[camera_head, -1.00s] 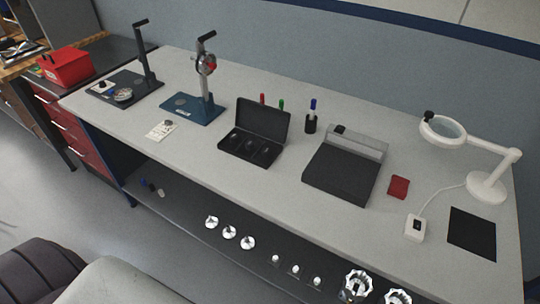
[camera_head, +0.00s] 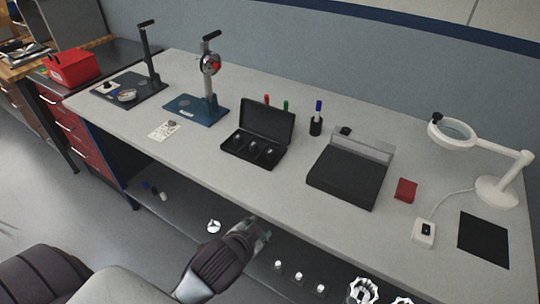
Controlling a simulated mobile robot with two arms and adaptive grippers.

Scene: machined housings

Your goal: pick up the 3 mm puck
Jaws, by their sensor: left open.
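No marking that reads 3 mm is legible, so I cannot tell which piece is the 3 mm puck. An open black case (camera_head: 234,150) stands mid-table with small round pieces (camera_head: 253,149) in its recesses. A small dark disc (camera_head: 172,123) lies at a white card (camera_head: 160,131) left of the case. My left gripper (camera_head: 262,232) is open and seems empty, in front of the table's front edge and below the case in the picture. It is apart from the case. My right gripper is out of view.
A blue-based gauge stand (camera_head: 210,105) and a darker stand (camera_head: 152,75) rise at the left. A pen cup (camera_head: 316,126), grey box (camera_head: 345,178), red block (camera_head: 405,190) and magnifier lamp (camera_head: 497,190) stand to the right. Shiny parts (camera_head: 298,277) lie on the lower shelf.

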